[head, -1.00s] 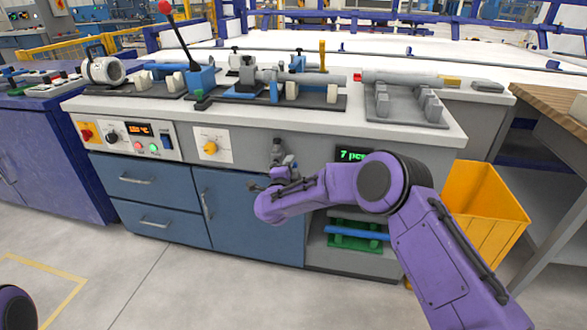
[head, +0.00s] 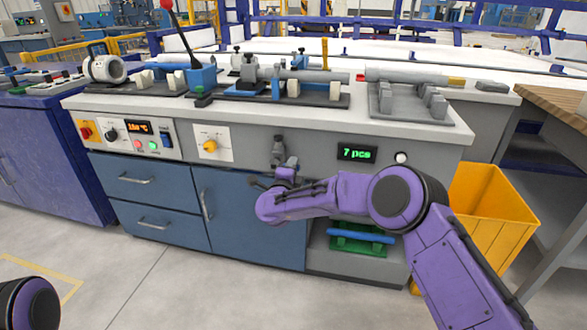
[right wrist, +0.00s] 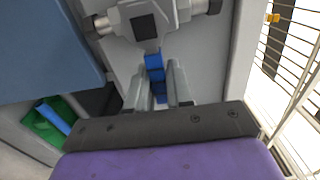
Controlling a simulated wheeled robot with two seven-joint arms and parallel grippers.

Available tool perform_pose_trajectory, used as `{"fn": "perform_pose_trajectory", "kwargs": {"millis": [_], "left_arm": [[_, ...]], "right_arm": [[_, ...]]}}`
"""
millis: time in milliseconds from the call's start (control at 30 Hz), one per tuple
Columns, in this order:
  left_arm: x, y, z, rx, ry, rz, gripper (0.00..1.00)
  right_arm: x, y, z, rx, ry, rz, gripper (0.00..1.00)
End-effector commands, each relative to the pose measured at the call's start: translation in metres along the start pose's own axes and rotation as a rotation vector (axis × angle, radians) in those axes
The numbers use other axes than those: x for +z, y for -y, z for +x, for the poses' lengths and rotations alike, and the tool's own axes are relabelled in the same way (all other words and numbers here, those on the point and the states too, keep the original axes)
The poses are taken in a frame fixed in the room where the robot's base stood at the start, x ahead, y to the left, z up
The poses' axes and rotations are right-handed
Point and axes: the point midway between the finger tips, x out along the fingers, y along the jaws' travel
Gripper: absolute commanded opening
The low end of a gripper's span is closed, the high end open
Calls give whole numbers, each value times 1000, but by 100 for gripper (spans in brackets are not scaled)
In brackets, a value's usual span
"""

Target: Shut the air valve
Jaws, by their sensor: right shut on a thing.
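The air valve (right wrist: 143,20) is a grey fitting with dark pipe ends on the bench front, at the top of the right wrist view. Its blue handle (right wrist: 154,64) sticks out from the body towards my right gripper (right wrist: 157,80), roughly across the line of the pipe ends. The gripper's two grey fingers are closed around the blue handle, one on each side. In the head view the valve (head: 278,150) shows below the bench top, with my right gripper (head: 286,171) at its lower end, partly hidden by my wrist. My left gripper is out of view.
The workbench top (head: 330,115) carries clamped pipes and a grey rack (head: 410,112). A yellow knob (head: 210,146) is left of the valve, and a green "7 pcs" display (head: 357,153) is right. A yellow bin (head: 490,215) stands at the right.

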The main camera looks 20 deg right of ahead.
Motion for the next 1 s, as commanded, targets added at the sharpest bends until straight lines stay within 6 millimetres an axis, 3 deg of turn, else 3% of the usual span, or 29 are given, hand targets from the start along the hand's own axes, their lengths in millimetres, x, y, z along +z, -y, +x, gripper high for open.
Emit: {"fn": "perform_pose_trajectory", "kwargs": {"millis": [67, 100, 133, 467, 567, 800, 1000], "left_arm": [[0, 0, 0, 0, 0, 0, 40], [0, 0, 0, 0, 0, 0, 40], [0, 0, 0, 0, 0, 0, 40], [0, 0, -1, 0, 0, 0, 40], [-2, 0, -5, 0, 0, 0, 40], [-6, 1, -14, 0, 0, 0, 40], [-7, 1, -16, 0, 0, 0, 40]], "right_arm": [[0, -4, -1, 6, -1, 3, 0], [0, -4, -1, 7, -2, 3, 34], [0, -4, -1, 6, -2, 2, 42], [0, -1, -5, 3, 0, 1, 42], [1, 1, -21, 3, 2, 0, 42], [1, 0, -78, 4, 3, -1, 42], [0, -2, -104, 5, -1, 1, 42]]}}
